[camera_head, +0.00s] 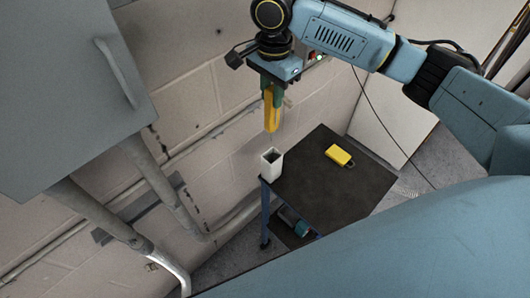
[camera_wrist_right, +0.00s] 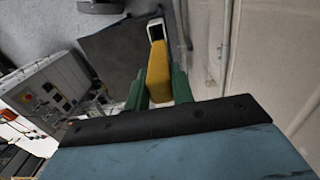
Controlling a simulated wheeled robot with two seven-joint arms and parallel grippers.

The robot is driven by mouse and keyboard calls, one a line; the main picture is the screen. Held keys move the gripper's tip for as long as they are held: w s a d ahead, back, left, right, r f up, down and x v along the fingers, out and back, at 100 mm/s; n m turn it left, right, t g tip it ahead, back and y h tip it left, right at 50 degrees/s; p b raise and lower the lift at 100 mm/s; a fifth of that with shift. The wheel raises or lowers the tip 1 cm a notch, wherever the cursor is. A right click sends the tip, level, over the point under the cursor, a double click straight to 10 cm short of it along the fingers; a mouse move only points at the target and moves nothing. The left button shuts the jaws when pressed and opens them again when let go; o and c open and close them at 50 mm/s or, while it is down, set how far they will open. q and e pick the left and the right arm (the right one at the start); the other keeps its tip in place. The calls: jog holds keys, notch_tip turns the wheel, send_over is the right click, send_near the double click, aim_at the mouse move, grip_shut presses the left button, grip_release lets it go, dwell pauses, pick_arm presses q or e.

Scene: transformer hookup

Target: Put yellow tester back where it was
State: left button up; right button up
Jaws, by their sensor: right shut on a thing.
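My right gripper (camera_head: 271,100) is shut on the yellow tester (camera_head: 271,112) and holds it pointing down, above and beside the small table's near-left corner. In the right wrist view the tester (camera_wrist_right: 159,70) sits between the green fingers of my right gripper (camera_wrist_right: 160,88). Its far end lies in line with the white open-topped holder (camera_wrist_right: 155,30); I cannot tell the gap there. In the head view the holder (camera_head: 271,164) stands upright at the table's left corner, below the tester and apart from it. My left gripper is not in view.
The dark table top (camera_head: 330,185) also carries a yellow padlock-like block (camera_head: 339,154). A teal item (camera_head: 293,222) lies on the lower shelf. A grey cabinet (camera_head: 75,90) with pipes is at left, by a block wall. A control panel (camera_wrist_right: 55,95) shows in the wrist view.

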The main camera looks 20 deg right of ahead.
aim_at(272, 131)
jog(key=f, duration=0.3)
jog(key=s+f, duration=0.1)
jog(key=f, duration=0.2)
jog(key=shift+s+f+p, duration=0.15)
jog(key=shift+f+p, duration=0.1)
jog(key=shift+p, duration=0.05)
jog(key=f, duration=0.4)
jog(key=shift+w, duration=0.2)
notch_tip(272, 131, down, 3)
jog(key=shift+r, duration=0.15)
notch_tip(272, 131, down, 4)
jog(key=shift+s+r+p, duration=0.1)
jog(key=shift+r+p, duration=0.05)
jog(key=shift+p, duration=0.25)
jog(key=o, duration=0.7)
jog(key=shift+o, duration=1.4)
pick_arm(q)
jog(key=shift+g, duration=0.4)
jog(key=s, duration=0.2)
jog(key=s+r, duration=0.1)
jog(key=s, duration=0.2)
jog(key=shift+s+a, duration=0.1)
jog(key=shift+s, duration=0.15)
